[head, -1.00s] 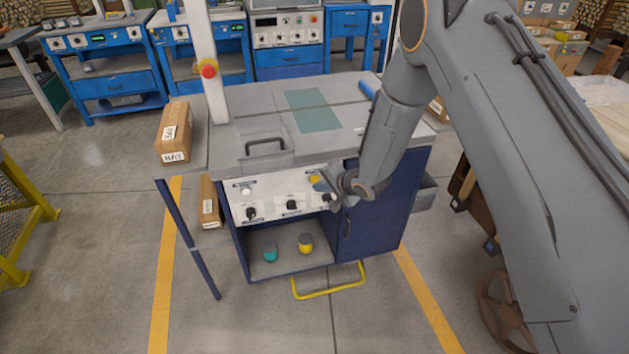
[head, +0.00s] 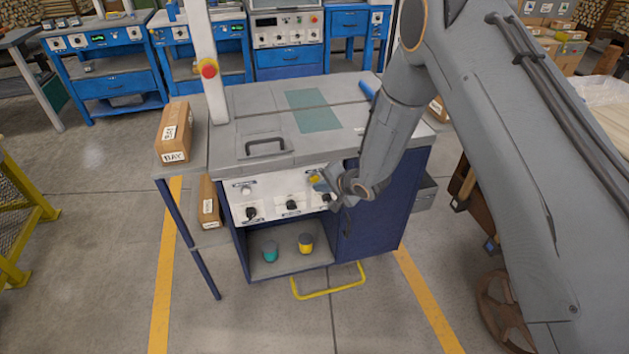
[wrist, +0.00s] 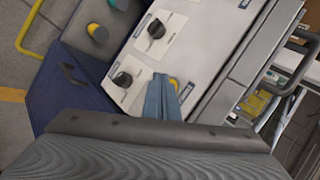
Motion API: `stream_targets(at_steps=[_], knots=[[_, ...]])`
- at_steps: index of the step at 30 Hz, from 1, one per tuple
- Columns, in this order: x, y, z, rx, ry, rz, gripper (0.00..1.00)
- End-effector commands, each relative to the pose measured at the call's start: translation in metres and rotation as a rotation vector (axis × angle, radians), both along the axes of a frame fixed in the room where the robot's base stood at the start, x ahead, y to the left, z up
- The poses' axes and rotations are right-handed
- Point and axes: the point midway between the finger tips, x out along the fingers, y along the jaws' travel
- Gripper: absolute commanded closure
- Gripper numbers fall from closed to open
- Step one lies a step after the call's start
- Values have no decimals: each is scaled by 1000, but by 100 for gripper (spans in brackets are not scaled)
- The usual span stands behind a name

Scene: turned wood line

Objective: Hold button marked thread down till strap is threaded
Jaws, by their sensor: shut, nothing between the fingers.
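The machine's white control panel (head: 270,196) faces me and carries a yellow button (head: 314,179), a white button (head: 246,190) and several black knobs. The labels are too small to read, so I cannot tell which button is marked thread. My gripper (head: 320,186) is shut and empty at the panel's upper right, close to the yellow button. In the wrist view the shut blue-grey fingers (wrist: 160,80) reach the panel and partly hide the yellow button (wrist: 174,85). I cannot tell whether they press it. No strap is clearly visible.
Black knobs (wrist: 123,79) sit close beside the fingers. A lidded handle (head: 265,146) is on the machine top. Cartons (head: 174,132) stand on the left side shelf. A yellow floor-level bar (head: 330,292) projects in front.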

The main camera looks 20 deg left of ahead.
Motion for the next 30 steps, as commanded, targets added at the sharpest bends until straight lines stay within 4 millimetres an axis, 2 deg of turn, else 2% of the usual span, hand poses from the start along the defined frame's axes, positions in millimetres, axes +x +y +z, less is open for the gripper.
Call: stream_targets(at_steps=[10,30], knots=[[8,4,0,0,-2,0,100],[10,6,0,0,0,0,100]])
